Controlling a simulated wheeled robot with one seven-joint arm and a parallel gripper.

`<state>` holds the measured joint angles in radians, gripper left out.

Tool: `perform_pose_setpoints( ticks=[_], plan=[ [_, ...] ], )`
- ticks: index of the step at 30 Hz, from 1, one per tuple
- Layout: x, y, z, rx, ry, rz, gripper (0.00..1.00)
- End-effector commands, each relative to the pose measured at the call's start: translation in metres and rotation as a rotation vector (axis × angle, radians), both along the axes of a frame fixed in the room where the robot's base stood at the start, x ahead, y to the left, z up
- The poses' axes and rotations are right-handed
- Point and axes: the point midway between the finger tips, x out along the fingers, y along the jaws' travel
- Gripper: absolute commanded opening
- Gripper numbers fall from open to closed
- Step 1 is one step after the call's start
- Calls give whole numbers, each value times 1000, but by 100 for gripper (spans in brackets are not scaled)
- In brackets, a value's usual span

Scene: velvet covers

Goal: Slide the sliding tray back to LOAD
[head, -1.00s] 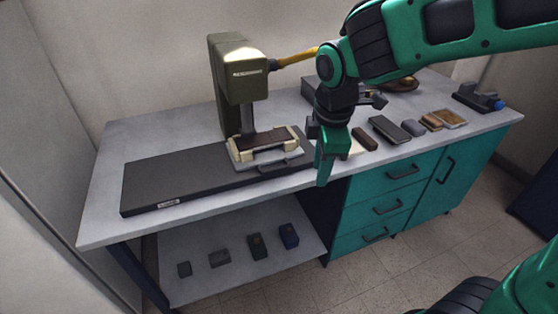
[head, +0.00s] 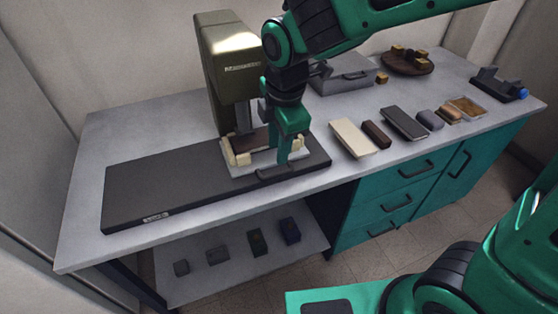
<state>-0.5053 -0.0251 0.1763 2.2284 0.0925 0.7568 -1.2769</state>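The sliding tray (head: 240,171) is a pale plate with cream blocks and a dark brown piece on it. It sits toward the right end of a long dark slide base (head: 160,188), under the olive press (head: 228,70). A dark handle (head: 277,172) is on the tray's front edge. My gripper (head: 283,160) points down at the tray's right front, just above and behind the handle in the picture. I cannot tell whether it touches the handle or how far its fingers are apart. A small white label (head: 155,217) is on the base's front left; its text is too small to read.
The base's left part is clear. To the right are a cream block (head: 352,138), a dark brown block (head: 377,134), a dark flat block (head: 404,122) and other small pieces. A grey box (head: 345,76) and a round dish (head: 408,64) stand behind. Small blocks lie on the lower shelf (head: 215,275).

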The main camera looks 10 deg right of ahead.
Motion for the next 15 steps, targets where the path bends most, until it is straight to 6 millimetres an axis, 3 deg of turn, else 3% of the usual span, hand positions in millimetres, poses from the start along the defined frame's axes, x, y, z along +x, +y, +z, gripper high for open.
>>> perform_pose_setpoints(
  ticks=[15],
  plan=[
    [18,-10,-82,-2,2,-25,29]
  ],
)
